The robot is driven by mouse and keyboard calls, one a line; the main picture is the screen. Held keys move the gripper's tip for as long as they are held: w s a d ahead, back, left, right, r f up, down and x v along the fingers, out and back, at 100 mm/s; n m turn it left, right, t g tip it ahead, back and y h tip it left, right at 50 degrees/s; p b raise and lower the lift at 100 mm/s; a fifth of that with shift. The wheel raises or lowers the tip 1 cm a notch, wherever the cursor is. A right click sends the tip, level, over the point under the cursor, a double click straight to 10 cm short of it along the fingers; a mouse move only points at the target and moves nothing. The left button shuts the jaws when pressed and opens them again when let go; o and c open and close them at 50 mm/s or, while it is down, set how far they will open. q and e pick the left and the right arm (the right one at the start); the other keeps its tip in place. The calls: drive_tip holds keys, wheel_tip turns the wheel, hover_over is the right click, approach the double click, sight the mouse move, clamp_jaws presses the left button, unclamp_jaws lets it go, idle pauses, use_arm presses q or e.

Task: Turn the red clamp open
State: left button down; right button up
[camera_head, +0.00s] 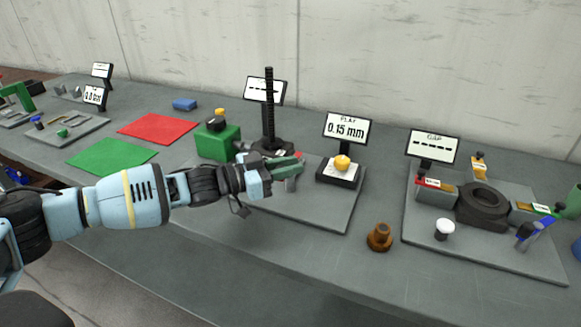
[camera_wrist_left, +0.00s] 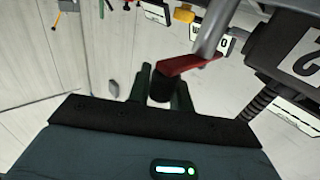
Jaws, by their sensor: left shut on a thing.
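The red clamp (camera_wrist_left: 188,63) shows in the wrist view as a red lever arm with a dark round knob at its end, beside a grey metal rod. My left gripper (camera_head: 290,170) reaches in from the left over the middle board. In the wrist view its two green fingers (camera_wrist_left: 162,90) are shut on the dark knob of the red clamp. In the head view the gripper and wrist hide most of the clamp. My right gripper is not in view.
Close by stand a black screw jack (camera_head: 269,115), a green block (camera_head: 217,142) and a yellow button (camera_head: 342,162) by a display reading 0.15 mm. A brown knob (camera_head: 379,237) stands right of the board. Red (camera_head: 158,129) and green (camera_head: 112,155) mats lie flat at left.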

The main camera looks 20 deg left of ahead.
use_arm(q)
drive_tip(key=shift+a+m+g+h, duration=0.35)
drive_tip(key=shift+m+g+h, duration=0.35)
drive_tip(key=shift+m+g, duration=0.25)
drive_tip(key=shift+a+m+g+h, duration=0.3)
drive_tip(key=shift+m+g+h, duration=0.45)
drive_tip(key=shift+g, duration=0.3)
drive_tip(key=shift+a+m+g+h+b, duration=0.2)
drive_tip(key=shift+m+g+h+b, duration=0.2)
drive_tip(key=shift+g, duration=0.4)
drive_tip(key=shift+a+m+g+h+b, duration=0.15)
drive_tip(key=shift+m+g+h+b, duration=0.1)
drive_tip(key=shift+m+g, duration=0.4)
drive_tip(key=shift+a+m+g, duration=0.1)
drive_tip(key=shift+m+g, duration=0.15)
drive_tip(key=shift+g, duration=0.4)
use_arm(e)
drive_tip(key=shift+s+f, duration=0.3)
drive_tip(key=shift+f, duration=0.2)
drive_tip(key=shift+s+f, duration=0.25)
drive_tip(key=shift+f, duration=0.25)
use_arm(q)
drive_tip(key=shift+r, duration=0.1)
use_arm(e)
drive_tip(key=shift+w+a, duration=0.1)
use_arm(q)
drive_tip(key=c, duration=1.3)
unclamp_jaws()
drive_tip(key=shift+o, duration=0.2)
